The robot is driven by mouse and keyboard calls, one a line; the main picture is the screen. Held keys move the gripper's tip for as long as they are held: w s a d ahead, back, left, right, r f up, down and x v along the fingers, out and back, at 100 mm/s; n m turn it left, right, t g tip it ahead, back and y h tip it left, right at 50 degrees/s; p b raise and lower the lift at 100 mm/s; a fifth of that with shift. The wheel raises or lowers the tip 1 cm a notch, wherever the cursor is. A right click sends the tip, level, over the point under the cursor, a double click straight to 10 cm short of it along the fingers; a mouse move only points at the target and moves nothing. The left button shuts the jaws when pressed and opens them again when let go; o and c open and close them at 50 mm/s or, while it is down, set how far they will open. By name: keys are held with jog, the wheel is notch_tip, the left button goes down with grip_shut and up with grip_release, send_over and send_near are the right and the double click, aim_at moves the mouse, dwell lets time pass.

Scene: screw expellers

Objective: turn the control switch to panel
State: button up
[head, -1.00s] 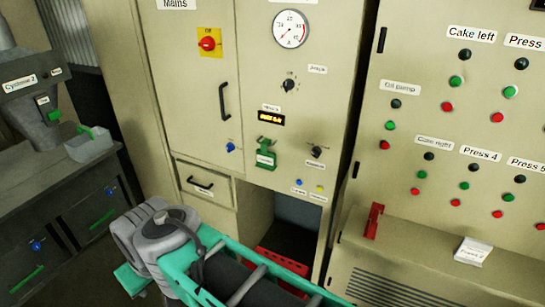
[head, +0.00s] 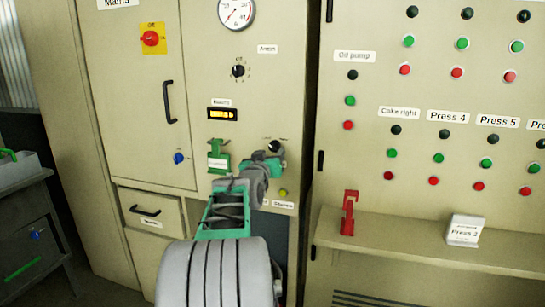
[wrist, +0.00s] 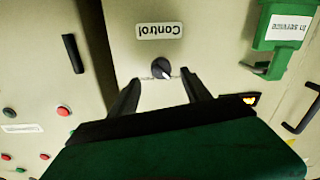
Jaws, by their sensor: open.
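The control switch is a round black knob (wrist: 161,67) with a white pointer mark, on the beige panel. In the wrist view its "Control" label (wrist: 160,30) appears upside down, and the pointer slants toward the picture's lower right. In the head view the knob (head: 274,146) shows just above my gripper (head: 268,163), whose arm covers the label below it. In the wrist view my gripper (wrist: 161,90) is open and empty, its two dark fingers to either side of and just below the knob. I cannot tell if they touch the panel. The position markings are unreadable.
A green "In service" tag (wrist: 288,28) hangs close beside the switch; it also shows in the head view (head: 217,160). A lit display (head: 222,114) and another black knob (head: 238,71) are above. A red bracket (head: 348,213) and white block (head: 465,230) stand on the right ledge.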

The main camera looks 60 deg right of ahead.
aim_at(273, 148)
jog(key=x, duration=0.4)
jog(key=shift+w+d, duration=0.1)
jog(key=shift+d, duration=0.15)
jog(key=shift+c, duration=0.5)
grip_shut()
